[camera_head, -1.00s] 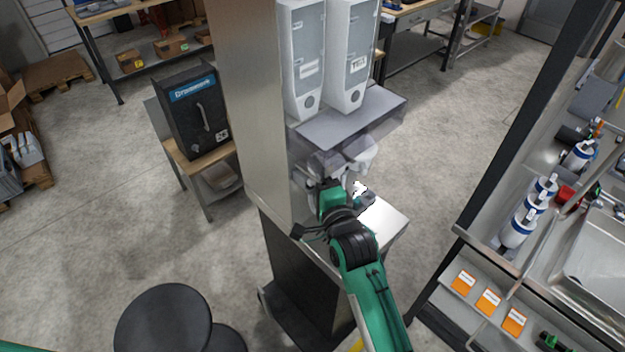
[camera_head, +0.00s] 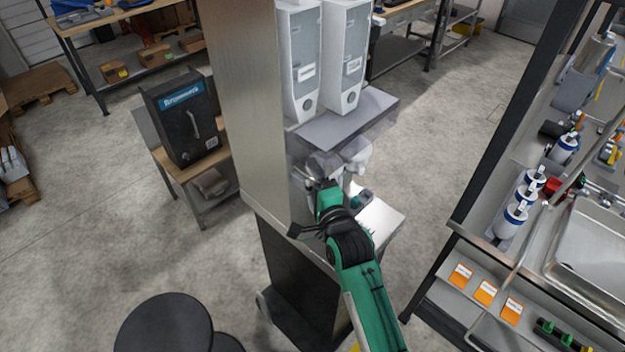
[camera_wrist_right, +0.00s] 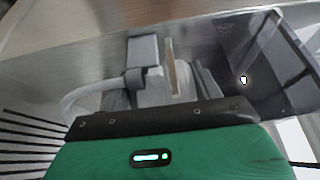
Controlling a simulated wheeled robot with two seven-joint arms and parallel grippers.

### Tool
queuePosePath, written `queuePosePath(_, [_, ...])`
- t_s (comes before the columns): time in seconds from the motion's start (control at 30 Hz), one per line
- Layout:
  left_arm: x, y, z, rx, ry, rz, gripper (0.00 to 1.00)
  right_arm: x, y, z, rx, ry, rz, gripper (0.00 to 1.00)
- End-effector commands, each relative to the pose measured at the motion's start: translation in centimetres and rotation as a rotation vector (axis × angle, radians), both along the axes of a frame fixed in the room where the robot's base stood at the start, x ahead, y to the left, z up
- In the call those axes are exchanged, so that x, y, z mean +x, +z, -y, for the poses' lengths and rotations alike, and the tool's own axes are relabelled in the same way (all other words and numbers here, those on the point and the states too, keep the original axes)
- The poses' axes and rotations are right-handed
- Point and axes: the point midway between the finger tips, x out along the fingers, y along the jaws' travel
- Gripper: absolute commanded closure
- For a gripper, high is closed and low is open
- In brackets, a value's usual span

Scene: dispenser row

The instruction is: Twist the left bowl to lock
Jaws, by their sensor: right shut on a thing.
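The dispenser's left bowl (camera_head: 322,163) is a greyish, see-through rounded part under the left white dispenser column (camera_head: 302,65). The right bowl (camera_head: 357,151) is paler and hangs beside it under the right column (camera_head: 346,58). My right gripper (camera_head: 318,184) reaches up from below to the left bowl and is shut on it; the green and black wrist hides much of the hold. In the right wrist view the gripper (camera_wrist_right: 163,85) is close against pale parts, and the bowl's outline cannot be made out. My left gripper is out of view.
A grey shelf (camera_head: 345,122) juts out above the bowls. A metal ledge (camera_head: 380,222) lies below, to the right of my arm. A tall metal side panel (camera_head: 250,100) stands close on the left. A rack with bottles (camera_head: 513,216) is at the right. Open floor lies between.

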Motion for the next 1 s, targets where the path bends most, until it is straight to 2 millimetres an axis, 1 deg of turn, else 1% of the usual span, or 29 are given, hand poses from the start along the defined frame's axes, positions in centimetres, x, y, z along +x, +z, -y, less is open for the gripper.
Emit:
queuePosePath(0.23, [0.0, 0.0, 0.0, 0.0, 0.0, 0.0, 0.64, 0.0, 0.0, 0.0, 0.0, 0.0, 0.001, 0.59])
queuePosePath(0.27, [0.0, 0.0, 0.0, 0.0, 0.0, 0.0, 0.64, 0.0, 0.0, 0.0, 0.0, 0.0, 0.001, 0.31])
queuePosePath(0.3, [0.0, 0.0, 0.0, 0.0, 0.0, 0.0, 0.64, 0.0, 0.0, 0.0, 0.0, 0.0, 0.001, 0.23])
queuePosePath(0.37, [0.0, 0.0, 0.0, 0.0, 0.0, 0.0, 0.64, 0.0, 0.0, 0.0, 0.0, 0.0, 0.001, 0.11])
queuePosePath(0.4, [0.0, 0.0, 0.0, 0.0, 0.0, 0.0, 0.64, 0.0, 0.0, 0.0, 0.0, 0.0, 0.001, 0.09])
queuePosePath(0.63, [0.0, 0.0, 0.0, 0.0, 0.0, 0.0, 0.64, 0.0, 0.0, 0.0, 0.0, 0.0, 0.0, 0.09])
queuePosePath(0.77, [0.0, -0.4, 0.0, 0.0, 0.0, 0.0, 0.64, -0.7, -0.2, 0.3, 0.001, 0.0, 0.0, 0.09])
queuePosePath(0.87, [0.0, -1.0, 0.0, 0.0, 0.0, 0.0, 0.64, -1.9, -0.3, 0.7, 0.001, -0.001, 0.0, 0.09])
queuePosePath(1.0, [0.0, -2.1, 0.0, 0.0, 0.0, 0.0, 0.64, -4.3, -0.5, 1.7, 0.002, 0.0, -0.001, 0.09])
